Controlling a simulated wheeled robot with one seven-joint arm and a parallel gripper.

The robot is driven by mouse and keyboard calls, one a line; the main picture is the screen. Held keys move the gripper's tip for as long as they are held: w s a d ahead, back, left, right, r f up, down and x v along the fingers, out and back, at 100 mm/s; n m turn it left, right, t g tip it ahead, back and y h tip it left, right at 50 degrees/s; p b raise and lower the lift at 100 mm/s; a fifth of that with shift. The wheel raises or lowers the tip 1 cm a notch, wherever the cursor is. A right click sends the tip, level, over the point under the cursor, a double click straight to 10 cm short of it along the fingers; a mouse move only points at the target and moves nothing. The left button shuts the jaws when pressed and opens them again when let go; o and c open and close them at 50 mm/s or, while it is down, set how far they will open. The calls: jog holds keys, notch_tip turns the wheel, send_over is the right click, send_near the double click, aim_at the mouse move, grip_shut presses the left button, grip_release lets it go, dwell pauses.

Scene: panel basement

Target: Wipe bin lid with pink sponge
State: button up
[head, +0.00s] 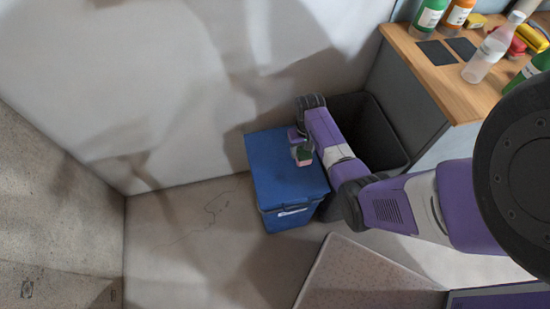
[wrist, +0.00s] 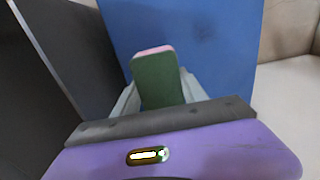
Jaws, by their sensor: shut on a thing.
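The blue bin (head: 290,185) stands on the floor against the wall, its flat blue lid facing up. The lid also fills the upper middle of the wrist view (wrist: 215,45), with faint dark smudges on it. My gripper (head: 302,152) is over the back right part of the lid. It is shut on the pink sponge (head: 304,161), which has a dark green side. In the wrist view the sponge (wrist: 155,75) stands out between the fingers, green face toward the camera and pink edge on top. I cannot tell whether it touches the lid.
A dark open bin (head: 385,125) stands right beside the blue bin, under my arm. A wooden counter (head: 455,85) at the upper right holds bottles and other items. Walls close off the back and left. Floor (head: 190,225) is clear left of the blue bin.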

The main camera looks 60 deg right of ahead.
jog(key=shift+r+p, duration=0.95)
jog(key=shift+r, duration=0.4)
jog(key=shift+r, duration=0.1)
